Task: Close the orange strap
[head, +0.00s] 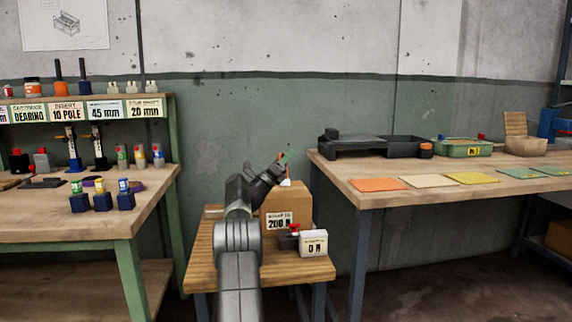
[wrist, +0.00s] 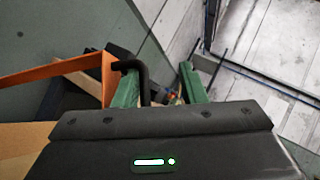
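The orange strap (wrist: 60,70) shows in the wrist view as a flat band running in from the left edge and bending down beside the left green finger. My gripper (wrist: 158,75) has its two green fingers apart, with a clear gap between them. A black bent bar (wrist: 142,78) shows at the left finger; I cannot tell whether it touches the finger. In the head view my gripper (head: 284,158) is above the cardboard box (head: 290,205) on the small wooden table. The strap is too small or hidden to make out there.
A bench on the right (head: 400,200) holds coloured mats, a black tray (head: 375,146) and a green tray (head: 463,148). A shelved bench stands left (head: 100,220).

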